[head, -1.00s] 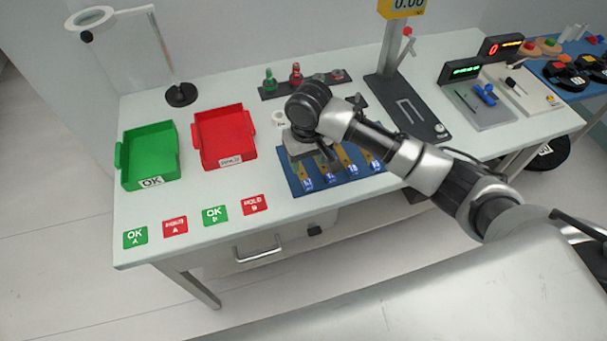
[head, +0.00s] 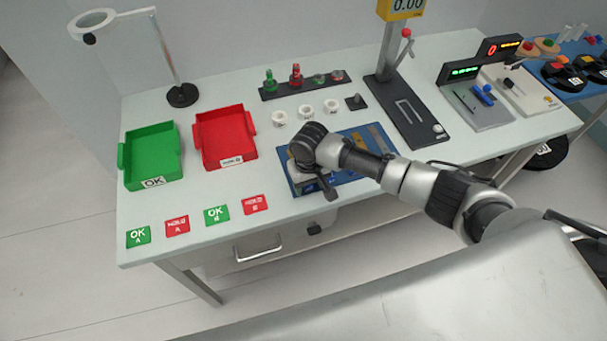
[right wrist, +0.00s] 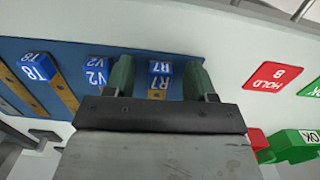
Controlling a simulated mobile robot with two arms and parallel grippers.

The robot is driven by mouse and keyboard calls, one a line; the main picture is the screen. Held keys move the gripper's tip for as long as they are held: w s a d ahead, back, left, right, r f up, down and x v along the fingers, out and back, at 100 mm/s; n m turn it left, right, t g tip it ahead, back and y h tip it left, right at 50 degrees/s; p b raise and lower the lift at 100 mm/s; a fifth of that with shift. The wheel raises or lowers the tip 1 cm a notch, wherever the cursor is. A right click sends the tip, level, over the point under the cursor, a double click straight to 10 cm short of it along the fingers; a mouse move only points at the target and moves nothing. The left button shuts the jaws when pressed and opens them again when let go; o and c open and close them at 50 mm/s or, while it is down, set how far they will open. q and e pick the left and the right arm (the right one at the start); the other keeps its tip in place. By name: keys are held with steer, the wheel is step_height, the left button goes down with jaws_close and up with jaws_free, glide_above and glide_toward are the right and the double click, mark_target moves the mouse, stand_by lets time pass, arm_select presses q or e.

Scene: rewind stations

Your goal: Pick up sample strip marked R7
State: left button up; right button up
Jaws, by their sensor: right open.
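The strip marked R7 (right wrist: 158,80) has a blue end tag and a tan body and lies on the blue rack (right wrist: 60,50). In the right wrist view its tag sits between the two green fingers of my right gripper (right wrist: 158,66), which is open with a gap on each side of the tag. In the head view my right gripper (head: 310,178) is over the left end of the rack (head: 296,190) and largely hides R7. My left gripper is not in view.
Strips V2 (right wrist: 97,70) and T8 (right wrist: 40,68) lie beside R7, V2 close to one finger. A HOLD B card (head: 256,204), a red tray (head: 222,155) and a green tray (head: 150,160) are to the left. White rings (head: 305,111) stand behind the rack.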

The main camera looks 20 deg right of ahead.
steer(key=c, duration=1)
steer(key=shift+r, duration=0.1)
